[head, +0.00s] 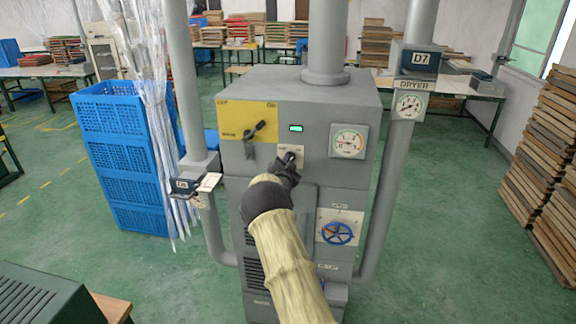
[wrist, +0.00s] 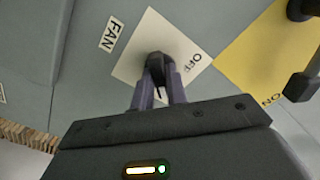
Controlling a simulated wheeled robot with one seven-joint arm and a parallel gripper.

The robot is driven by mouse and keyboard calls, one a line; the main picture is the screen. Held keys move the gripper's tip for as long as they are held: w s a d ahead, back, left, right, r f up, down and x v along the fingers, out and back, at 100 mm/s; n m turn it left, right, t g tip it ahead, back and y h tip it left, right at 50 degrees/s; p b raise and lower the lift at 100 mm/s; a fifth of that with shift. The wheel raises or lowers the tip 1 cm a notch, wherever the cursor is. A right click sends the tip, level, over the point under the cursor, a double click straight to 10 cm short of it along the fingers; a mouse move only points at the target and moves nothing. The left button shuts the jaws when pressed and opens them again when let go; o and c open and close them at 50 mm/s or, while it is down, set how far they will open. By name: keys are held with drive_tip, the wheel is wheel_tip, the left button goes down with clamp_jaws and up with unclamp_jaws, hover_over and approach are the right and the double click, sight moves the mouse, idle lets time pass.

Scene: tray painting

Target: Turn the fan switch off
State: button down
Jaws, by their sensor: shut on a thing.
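The fan switch (wrist: 157,64) is a small black toggle on a white square plate (wrist: 130,68) lettered OFF, with a FAN label (wrist: 111,34) beside it in the wrist view. My gripper (wrist: 160,88) is shut on the toggle, its two fingers on either side of it. In the head view my gripper (head: 288,166) reaches the switch plate (head: 299,150) on the front of the grey cabinet (head: 235,170). The fingers hide part of the toggle, so I cannot tell its exact position. A green lamp (head: 296,128) is lit above the plate.
A yellow panel (head: 235,112) with a black lever (head: 254,131) is left of the switch. A gauge (head: 348,141) is to the right, a blue handwheel (head: 337,232) below. Grey pipes (head: 392,160) flank the cabinet. Blue crates (head: 115,155) stand left, stacked boards (head: 553,150) right.

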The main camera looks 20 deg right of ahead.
drive_tip(key=shift+f+n+b, duration=0.15)
drive_tip(key=shift+n+b, duration=5.85)
drive_tip(key=shift+n, duration=2.6)
drive_tip(key=c, duration=1.4)
unclamp_jaws()
drive_tip(key=b+v, duration=0.6)
drive_tip(key=v, duration=1.1)
drive_tip(key=shift+a, duration=0.2)
